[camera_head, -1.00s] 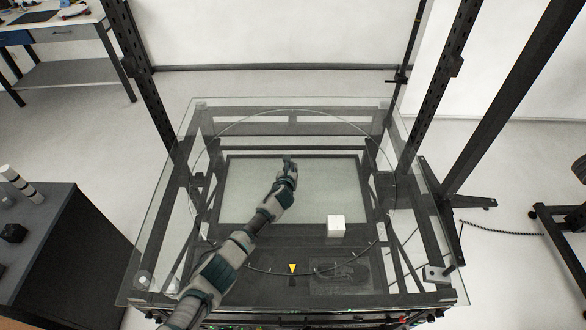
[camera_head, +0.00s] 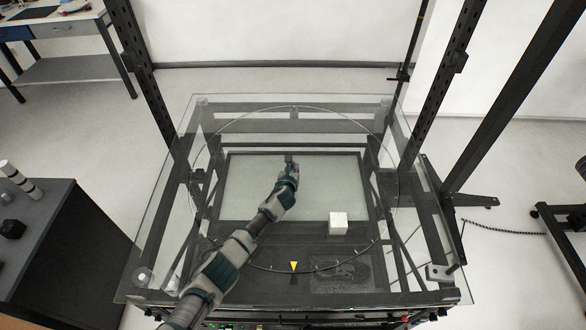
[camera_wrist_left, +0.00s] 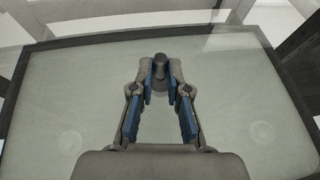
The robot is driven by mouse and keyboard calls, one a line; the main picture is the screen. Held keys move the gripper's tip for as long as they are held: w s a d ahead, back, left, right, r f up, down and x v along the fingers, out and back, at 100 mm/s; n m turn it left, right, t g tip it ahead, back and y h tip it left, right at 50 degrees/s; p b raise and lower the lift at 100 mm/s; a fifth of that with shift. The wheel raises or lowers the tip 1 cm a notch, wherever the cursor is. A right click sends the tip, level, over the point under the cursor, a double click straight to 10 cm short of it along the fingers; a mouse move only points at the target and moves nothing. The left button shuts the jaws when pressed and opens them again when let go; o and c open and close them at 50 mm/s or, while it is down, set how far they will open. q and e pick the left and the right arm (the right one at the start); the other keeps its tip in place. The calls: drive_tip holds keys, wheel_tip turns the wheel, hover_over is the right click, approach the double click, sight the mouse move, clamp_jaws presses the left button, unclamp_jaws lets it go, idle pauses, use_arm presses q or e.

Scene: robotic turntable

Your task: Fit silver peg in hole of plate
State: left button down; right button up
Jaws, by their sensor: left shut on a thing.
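My left gripper (camera_head: 290,168) reaches over the glass tabletop from the lower left. In the left wrist view its two blue-padded fingers (camera_wrist_left: 160,86) are shut at the tips on a short dark grey cylinder (camera_wrist_left: 159,68), which looks like the silver peg. The peg's rounded top stands up between the fingertips; its lower part is partly hidden by them. A small white block (camera_head: 338,223) sits on the glass to the right of and nearer than my gripper, apart from it. I see no hole in the block, and cannot make out a separate plate with a hole. My right gripper is out of view.
The glass tabletop (camera_head: 160,235) has a round ring marking and a yellow triangle (camera_head: 293,267) near its front. Dark upright posts (camera_head: 440,85) stand at the back left and right. A dark cabinet (camera_head: 65,235) stands at the left. The glass around the block looks clear.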

use_arm(q)
drive_tip(key=shift+d+f, duration=0.1)
drive_tip(key=shift+f, duration=0.35)
drive_tip(key=c, duration=1.1)
unclamp_jaws()
drive_tip(key=shift+o, duration=0.2)
drive_tip(key=shift+s, duration=0.2)
drive_tip(key=v, duration=1.1)
drive_tip(key=shift+s+r, duration=0.1)
drive_tip(key=shift+s, duration=0.2)
